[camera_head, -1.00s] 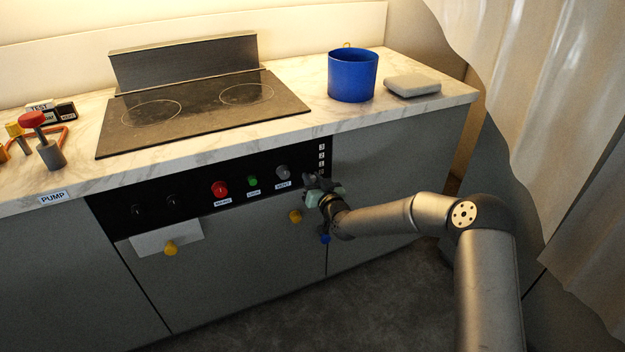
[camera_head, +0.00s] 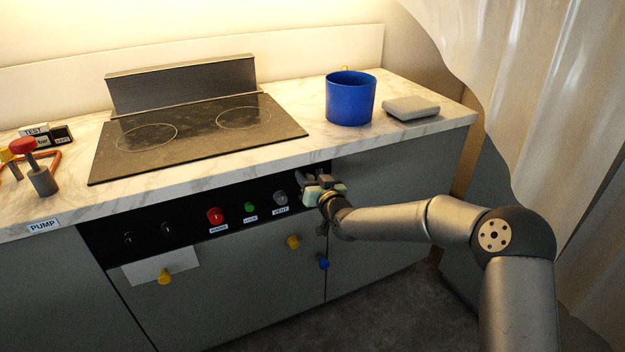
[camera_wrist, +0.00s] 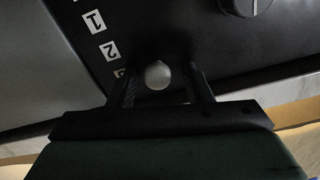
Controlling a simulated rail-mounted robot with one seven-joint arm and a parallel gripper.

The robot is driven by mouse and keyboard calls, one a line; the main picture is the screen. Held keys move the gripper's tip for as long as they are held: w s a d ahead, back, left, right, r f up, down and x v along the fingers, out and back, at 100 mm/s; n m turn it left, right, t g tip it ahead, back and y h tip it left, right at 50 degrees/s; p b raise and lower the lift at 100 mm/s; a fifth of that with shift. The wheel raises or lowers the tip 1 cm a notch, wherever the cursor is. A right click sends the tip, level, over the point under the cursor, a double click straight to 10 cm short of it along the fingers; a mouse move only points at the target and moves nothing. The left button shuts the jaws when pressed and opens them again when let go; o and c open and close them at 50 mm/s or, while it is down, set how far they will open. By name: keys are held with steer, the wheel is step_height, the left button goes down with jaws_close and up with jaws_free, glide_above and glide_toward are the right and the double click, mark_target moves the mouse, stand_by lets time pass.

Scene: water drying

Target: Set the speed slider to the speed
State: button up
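The slider's round pale knob (camera_wrist: 158,74) shows in the wrist view on the black panel (camera_wrist: 185,35). My gripper (camera_wrist: 163,88) has its two dark fingers apart, one on each side of the knob, with a visible gap to each. The number labels 1 (camera_wrist: 95,21) and 2 (camera_wrist: 110,50) lie beside it; the knob is nearest a third label, partly hidden by a finger. In the head view my gripper (camera_head: 312,183) is at the panel's right end and hides the slider and its numbers.
The grey VENT knob (camera_head: 280,198) is close left of my gripper, with a green button (camera_head: 249,207) and red button (camera_head: 215,215) farther left. Yellow (camera_head: 293,241) and blue (camera_head: 323,263) knobs are below. The counter edge overhangs above; a blue pot (camera_head: 350,98) stands on it.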

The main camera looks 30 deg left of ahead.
steer(key=shift+f, duration=0.15)
steer(key=shift+s+d, duration=0.15)
steer(key=shift+d, duration=0.15)
steer(key=v, duration=1.6)
steer(key=shift+s+d, duration=0.2)
steer(key=shift+d, duration=0.1)
